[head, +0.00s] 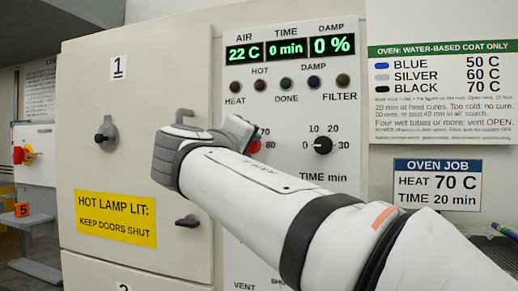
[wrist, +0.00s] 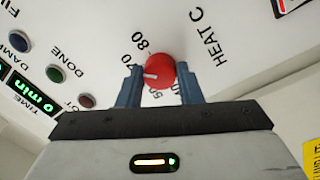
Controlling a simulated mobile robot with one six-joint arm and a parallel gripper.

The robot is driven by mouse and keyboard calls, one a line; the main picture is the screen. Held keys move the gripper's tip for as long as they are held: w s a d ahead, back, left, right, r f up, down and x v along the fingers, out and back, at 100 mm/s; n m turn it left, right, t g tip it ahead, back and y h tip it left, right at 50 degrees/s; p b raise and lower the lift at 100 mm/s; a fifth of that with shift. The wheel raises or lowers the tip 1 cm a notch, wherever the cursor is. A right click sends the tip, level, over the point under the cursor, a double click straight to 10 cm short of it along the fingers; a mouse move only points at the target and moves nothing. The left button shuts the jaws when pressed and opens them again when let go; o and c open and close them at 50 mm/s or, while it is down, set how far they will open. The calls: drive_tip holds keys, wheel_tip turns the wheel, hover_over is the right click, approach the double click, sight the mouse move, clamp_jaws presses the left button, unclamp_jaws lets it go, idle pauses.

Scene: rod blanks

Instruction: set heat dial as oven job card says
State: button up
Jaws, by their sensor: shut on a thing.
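The red heat dial (wrist: 160,72) sits between the fingers of my gripper (wrist: 158,76), which is shut on it. Its white pointer mark points left in the wrist view, toward the left finger near the 70 label. That finger hides part of the scale, so the exact setting cannot be told. In the head view the heat dial (head: 255,147) shows only as a sliver beside my wrist. The oven job card (head: 437,186) on the right wall reads HEAT 70 C, TIME 20 min.
A black time dial (head: 323,145) stands right of my wrist. Above, the display (head: 287,48) reads 22 C, 0 min, 0 %. Left is a cabinet door with a handle (head: 106,133) and a yellow hot lamp sign (head: 116,218). A coat chart (head: 442,92) hangs above the job card.

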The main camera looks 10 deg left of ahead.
drive_tip(key=o, duration=1)
drive_tip(key=shift+c, duration=0.2)
drive_tip(key=s+p, duration=0.1)
drive_tip(key=s, duration=0.6)
drive_tip(key=shift+s+a+f, duration=0.2)
drive_tip(key=shift+s+a, duration=0.2)
drive_tip(key=shift+a, duration=0.05)
